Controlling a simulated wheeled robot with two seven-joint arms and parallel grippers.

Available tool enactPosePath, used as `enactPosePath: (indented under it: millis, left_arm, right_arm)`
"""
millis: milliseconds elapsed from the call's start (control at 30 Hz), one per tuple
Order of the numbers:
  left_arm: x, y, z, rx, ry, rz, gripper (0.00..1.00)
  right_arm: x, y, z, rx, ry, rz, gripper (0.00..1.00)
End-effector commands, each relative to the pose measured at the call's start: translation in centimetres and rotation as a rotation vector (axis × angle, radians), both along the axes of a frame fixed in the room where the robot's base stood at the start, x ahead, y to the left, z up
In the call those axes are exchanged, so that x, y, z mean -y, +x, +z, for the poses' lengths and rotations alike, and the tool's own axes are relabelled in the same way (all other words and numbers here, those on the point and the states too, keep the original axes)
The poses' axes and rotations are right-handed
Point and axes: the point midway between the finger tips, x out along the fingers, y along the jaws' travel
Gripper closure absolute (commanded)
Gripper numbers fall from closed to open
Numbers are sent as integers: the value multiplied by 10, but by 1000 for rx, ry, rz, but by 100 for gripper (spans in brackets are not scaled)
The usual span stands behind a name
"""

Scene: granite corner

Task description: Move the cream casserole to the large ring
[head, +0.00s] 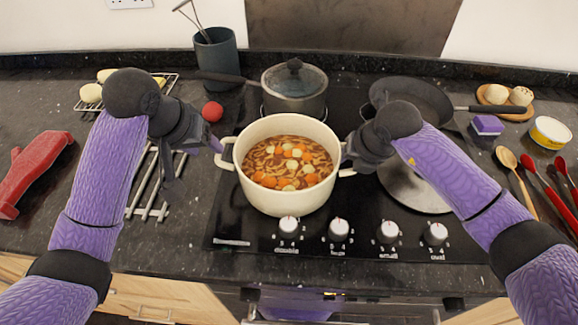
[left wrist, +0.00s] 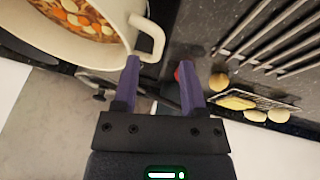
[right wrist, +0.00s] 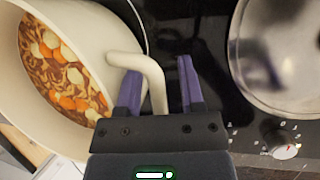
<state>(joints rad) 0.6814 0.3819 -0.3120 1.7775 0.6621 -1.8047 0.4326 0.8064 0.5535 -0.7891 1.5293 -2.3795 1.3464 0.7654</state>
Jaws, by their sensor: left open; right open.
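The cream casserole (head: 285,198), full of soup with orange and pale pieces, stands upright on the black hob, front left. My left gripper (head: 217,146) is open at its left handle; in the left wrist view (left wrist: 160,65) that handle (left wrist: 152,40) lies just ahead of one fingertip. My right gripper (head: 347,160) is open at the right handle; in the right wrist view (right wrist: 158,75) that handle (right wrist: 155,80) lies between the spread fingers.
A lidded grey saucepan (head: 295,95) stands behind the casserole, and a dark frying pan (head: 425,98) is back right. Control knobs (head: 339,229) line the hob's front.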

Motion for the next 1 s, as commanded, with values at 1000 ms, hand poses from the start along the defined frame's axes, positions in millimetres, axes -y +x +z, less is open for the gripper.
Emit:
enactPosePath:
  millis: [1000]
  left_arm:
    - [-1,-2,3,-1,0,0,46]
  right_arm:
    - [18,-47,109,0,0,0,46]
